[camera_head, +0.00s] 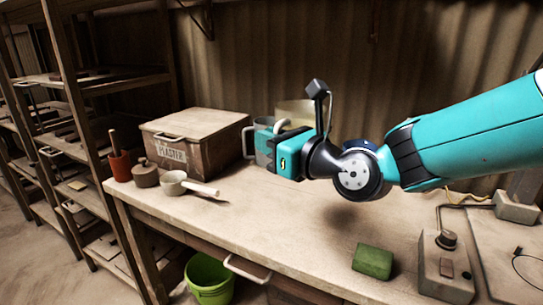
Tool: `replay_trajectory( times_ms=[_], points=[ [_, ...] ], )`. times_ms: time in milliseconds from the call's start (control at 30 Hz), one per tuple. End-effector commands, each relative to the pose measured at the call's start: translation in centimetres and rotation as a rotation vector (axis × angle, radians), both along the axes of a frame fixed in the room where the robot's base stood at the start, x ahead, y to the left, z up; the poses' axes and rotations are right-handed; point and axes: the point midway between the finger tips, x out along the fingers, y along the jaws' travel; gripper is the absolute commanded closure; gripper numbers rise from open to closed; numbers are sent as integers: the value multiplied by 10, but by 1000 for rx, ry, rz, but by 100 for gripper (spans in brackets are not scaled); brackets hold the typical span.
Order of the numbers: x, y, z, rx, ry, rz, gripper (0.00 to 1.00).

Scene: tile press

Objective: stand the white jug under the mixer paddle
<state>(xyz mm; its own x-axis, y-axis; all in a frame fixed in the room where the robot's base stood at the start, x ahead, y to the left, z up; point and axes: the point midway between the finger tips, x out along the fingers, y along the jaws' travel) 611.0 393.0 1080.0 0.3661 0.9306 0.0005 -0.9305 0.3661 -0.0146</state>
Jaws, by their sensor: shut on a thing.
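My gripper (272,143) is over the back of the bench, pointing left and away from the camera. It is shut on a pale, greyish-white vessel (262,152) with a loop handle at its left, which I take for the white jug. My gripper hides much of it, and I cannot tell whether its base touches the bench. I cannot make out the mixer paddle in this view.
A wooden plaster box (195,143) stands left of the gripper. A red pot (122,164), a small brown pot (145,174) and a pale handled scoop (174,183) are at the bench's left end. A green block (372,262) and a control box (446,265) are at front right. The bench middle is clear.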

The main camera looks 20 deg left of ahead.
Motion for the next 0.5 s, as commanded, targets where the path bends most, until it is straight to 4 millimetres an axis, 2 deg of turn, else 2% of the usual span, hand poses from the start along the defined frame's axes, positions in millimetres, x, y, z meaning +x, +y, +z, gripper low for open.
replay_trajectory(
  times_ms=[33,200,500],
  points=[
    [0,0,9,4,-5,0,100],
    [0,0,24,4,-5,0,100],
    [0,0,42,4,-5,-1,100]
  ],
)
